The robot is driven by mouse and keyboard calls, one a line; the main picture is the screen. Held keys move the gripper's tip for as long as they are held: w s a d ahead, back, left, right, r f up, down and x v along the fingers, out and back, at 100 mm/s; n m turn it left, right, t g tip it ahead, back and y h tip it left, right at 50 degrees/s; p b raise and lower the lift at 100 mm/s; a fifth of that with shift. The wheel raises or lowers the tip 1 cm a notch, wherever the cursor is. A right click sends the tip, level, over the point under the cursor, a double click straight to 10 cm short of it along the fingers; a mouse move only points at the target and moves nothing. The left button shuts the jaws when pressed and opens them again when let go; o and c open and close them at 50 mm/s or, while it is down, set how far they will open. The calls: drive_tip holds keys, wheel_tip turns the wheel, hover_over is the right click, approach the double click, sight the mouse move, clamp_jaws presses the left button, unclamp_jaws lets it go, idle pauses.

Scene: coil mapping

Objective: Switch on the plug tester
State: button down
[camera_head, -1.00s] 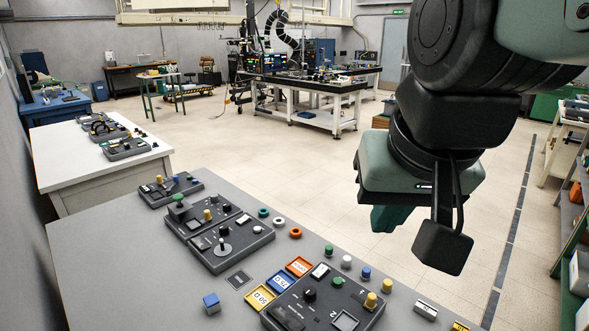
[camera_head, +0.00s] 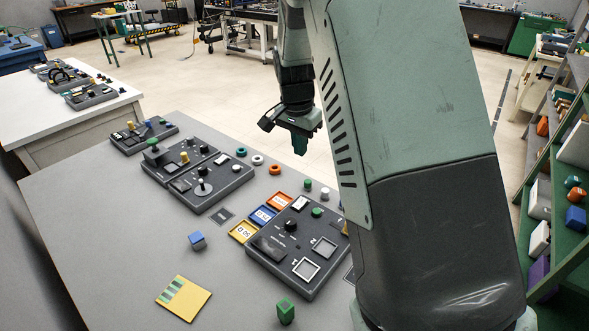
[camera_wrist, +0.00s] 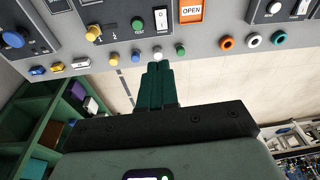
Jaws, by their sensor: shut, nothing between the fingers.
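A dark panel (camera_head: 300,262) lies on the grey table, with a black knob (camera_head: 291,225), a green button (camera_head: 317,212), a white rocker switch (camera_head: 300,203) and square recesses. In the wrist view the green button (camera_wrist: 137,22) has a "TEST" label, with the white rocker (camera_wrist: 160,18) and a yellow knob (camera_wrist: 92,33) beside it. I take this panel for the plug tester, but cannot read its name. My gripper (camera_head: 300,146) has green fingers closed together and empty. It hangs beyond the table's far edge, apart from the panel; its fingertips (camera_wrist: 157,66) show below a white peg.
Colored cards (camera_head: 262,215) border the panel; coloured pegs and rings (camera_head: 257,160) line the far edge. More panels (camera_head: 200,178) stand to the left. My arm hides the table's right side.

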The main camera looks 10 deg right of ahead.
hover_over(303, 199)
drive_tip(key=s+a, duration=0.2)
wheel_tip(303, 199, down, 5)
drive_tip(key=shift+w+f+m, duration=0.1)
drive_tip(key=shift+f+m, duration=0.05)
drive_tip(key=shift+m, duration=0.25)
drive_tip(key=f, duration=0.4)
drive_tip(key=w+d+f, duration=0.1)
drive_tip(key=f, duration=0.8)
drive_tip(key=shift+w+d+f, duration=0.25)
drive_tip(key=shift+f, duration=0.15)
